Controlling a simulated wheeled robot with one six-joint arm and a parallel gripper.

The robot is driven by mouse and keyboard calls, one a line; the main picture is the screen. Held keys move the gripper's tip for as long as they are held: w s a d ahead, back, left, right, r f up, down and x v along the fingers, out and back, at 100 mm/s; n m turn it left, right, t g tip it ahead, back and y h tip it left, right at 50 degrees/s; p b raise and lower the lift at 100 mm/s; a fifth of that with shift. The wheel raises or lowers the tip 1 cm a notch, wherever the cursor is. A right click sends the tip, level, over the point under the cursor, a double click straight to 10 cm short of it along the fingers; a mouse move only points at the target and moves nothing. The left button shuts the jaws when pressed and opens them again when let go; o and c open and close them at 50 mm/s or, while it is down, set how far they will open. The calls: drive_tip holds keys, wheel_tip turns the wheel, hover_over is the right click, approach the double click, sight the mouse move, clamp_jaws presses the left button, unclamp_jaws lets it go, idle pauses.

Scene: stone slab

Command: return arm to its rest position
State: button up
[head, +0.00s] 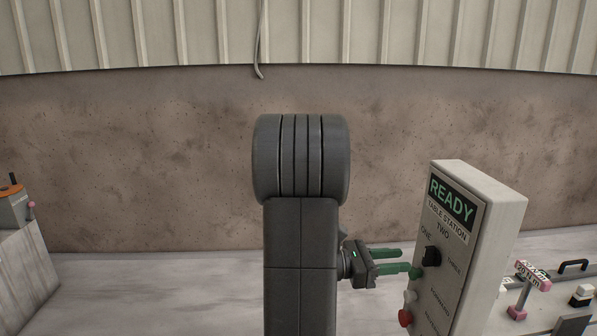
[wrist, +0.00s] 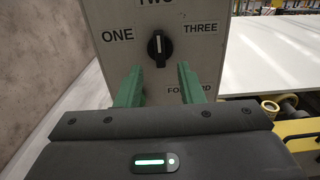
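My gripper (head: 398,262) reaches to the right from my dark arm, toward the left side of a white control box. Its two green fingers are apart with nothing between them, and they also show in the wrist view (wrist: 157,85). The control box (head: 497,215) stands upright and carries a READY sign (head: 451,202). Its black selector knob (wrist: 159,46) points straight up toward TWO in the wrist view, between the labels ONE and THREE. The knob lies beyond the fingertips; whether they touch the box face cannot be told. My arm's lower part is out of view.
Red button (head: 405,317) and a pale button sit low on the box. Pink-ended tools (head: 528,282) and a black handle (head: 573,266) lie right of it. An orange-topped device (head: 13,206) stands at far left. The slab (head: 160,290) left of my arm is clear; a wall stands behind.

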sight(424, 259)
drive_tip(key=shift+w+d+p, duration=0.15)
drive_tip(key=shift+d+p, duration=0.1)
drive_tip(key=shift+d, duration=1.35)
drive_tip(key=shift+w+d+p, duration=0.1)
drive_tip(key=shift+d+p, duration=0.15)
drive_tip(key=shift+d, duration=1.3)
drive_tip(key=shift+a, duration=0.15)
drive_tip(key=s+a+b, duration=0.1)
drive_tip(key=a+b, duration=0.1)
drive_tip(key=a, duration=1.2)
drive_tip(key=d, duration=0.4)
drive_tip(key=d+p, duration=0.1)
drive_tip(key=d, duration=0.4)
drive_tip(key=w+d+p, duration=0.1)
drive_tip(key=d, duration=0.4)
drive_tip(key=shift+d+r, duration=0.1)
drive_tip(key=shift+d, duration=0.05)
drive_tip(key=shift+d+f+m+b, duration=0.1)
drive_tip(key=shift+f+m+b, duration=0.2)
drive_tip(key=shift+b, duration=0.15)
drive_tip(key=m+b, duration=0.2)
drive_tip(key=m, duration=0.2)
drive_tip(key=m+b, duration=0.1)
drive_tip(key=m, duration=0.3)
drive_tip(key=shift+r, duration=0.15)
drive_tip(key=shift+s, duration=0.1)
